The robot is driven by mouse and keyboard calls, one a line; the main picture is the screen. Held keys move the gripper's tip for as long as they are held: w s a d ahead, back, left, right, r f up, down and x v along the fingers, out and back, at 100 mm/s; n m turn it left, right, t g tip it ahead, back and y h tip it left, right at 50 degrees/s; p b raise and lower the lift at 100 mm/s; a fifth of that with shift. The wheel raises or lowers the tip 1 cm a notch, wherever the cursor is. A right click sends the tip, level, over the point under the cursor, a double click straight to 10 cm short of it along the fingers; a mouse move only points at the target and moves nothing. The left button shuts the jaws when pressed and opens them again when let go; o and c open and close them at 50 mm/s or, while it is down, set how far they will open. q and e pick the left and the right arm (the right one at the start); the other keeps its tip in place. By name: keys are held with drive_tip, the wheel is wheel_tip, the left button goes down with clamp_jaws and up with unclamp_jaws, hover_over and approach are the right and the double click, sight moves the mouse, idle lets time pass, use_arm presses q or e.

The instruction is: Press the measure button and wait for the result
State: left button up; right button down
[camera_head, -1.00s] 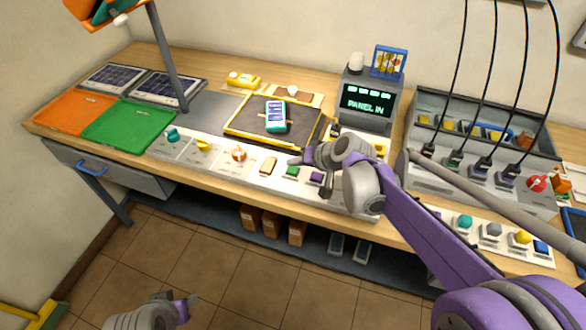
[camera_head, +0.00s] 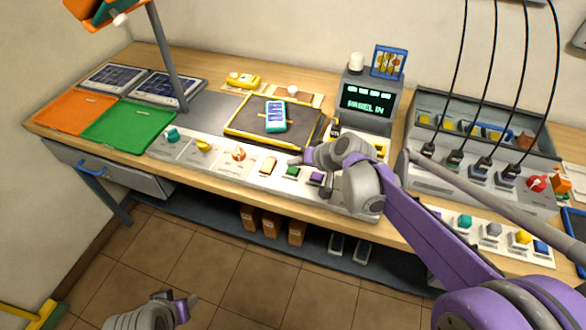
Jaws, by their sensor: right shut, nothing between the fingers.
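No readable label tells which is the measure button. My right gripper (camera_head: 298,161) is shut and empty, its tip just above the green button; I cannot tell if it touches. A teal and white battery device (camera_head: 275,116) lies on the yellow-edged dark mat (camera_head: 242,134). The grey display unit (camera_head: 367,104) shows green text that is hard to read. My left gripper (camera_head: 180,306) is low over the floor; its jaw state is unclear.
An orange tray (camera_head: 70,108) and a green tray (camera_head: 128,127) lie at the left, below a lamp post (camera_head: 167,60). A grey rack (camera_head: 480,125) with hanging black cables stands at the right. More buttons (camera_head: 465,222) line the right front edge.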

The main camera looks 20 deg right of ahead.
sight(295, 172)
drive_tip(key=shift+f, duration=0.15)
drive_tip(key=shift+f, duration=0.3)
drive_tip(key=shift+f+b, duration=0.35)
drive_tip(key=shift+b, duration=0.15)
idle(0.6)
drive_tip(key=shift+r, duration=0.15)
drive_tip(key=shift+r+p, duration=0.6)
drive_tip(key=shift+p, duration=0.05)
drive_tip(key=shift+r, duration=0.15)
wheel_tip(295, 172, up, 5)
drive_tip(key=p, duration=0.3)
idle(0.7)
